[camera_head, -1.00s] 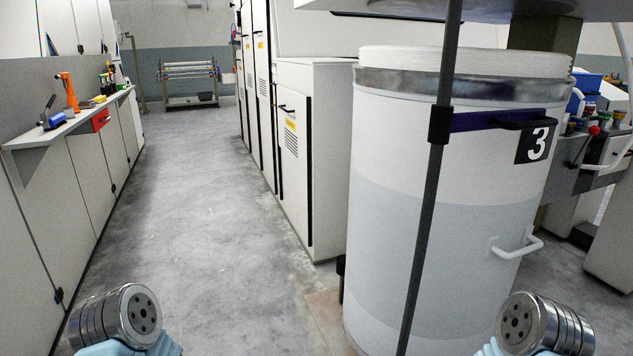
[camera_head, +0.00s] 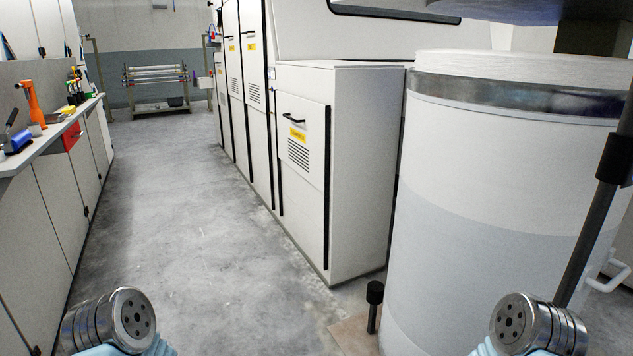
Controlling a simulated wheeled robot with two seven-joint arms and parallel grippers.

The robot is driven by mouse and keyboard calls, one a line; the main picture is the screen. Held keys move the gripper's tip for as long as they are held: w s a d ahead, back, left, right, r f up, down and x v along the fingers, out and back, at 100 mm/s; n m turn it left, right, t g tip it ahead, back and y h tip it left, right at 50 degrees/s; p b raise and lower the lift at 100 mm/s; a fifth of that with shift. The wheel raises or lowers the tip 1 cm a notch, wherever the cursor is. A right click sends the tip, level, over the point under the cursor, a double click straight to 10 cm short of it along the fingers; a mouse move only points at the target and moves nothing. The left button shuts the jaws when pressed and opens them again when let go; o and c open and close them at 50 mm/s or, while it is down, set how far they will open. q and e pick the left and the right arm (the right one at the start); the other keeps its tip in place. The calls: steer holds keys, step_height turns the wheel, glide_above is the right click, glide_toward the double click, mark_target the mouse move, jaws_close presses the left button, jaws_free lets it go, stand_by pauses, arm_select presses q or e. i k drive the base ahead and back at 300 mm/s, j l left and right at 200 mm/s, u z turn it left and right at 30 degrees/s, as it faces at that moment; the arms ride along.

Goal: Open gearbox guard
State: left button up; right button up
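A white machine cabinet (camera_head: 355,170) stands just right of the middle. Its front panel (camera_head: 302,220) has a black handle (camera_head: 293,118), a yellow label (camera_head: 298,135) and vent slots, and looks closed. Further along stand taller closed panels with yellow labels, one of them here (camera_head: 252,95). The label text is too small to read, so I cannot tell which panel is the gearbox guard. Only metal joint parts of my two arms show at the bottom left and bottom right. No gripper fingers are visible, and neither arm touches a panel.
A large white can (camera_head: 490,220) stands close on the right, beside a dark pole (camera_head: 590,220) and a short black post (camera_head: 374,295). A shelf with tools (camera_head: 45,138) runs along the left wall. The grey floor aisle (camera_head: 190,220) is clear to the far rack (camera_head: 155,88).

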mark_target(301, 121)
steer(key=i+j, duration=0.85)
steer(key=i+z, duration=0.05)
steer(key=i, duration=0.05)
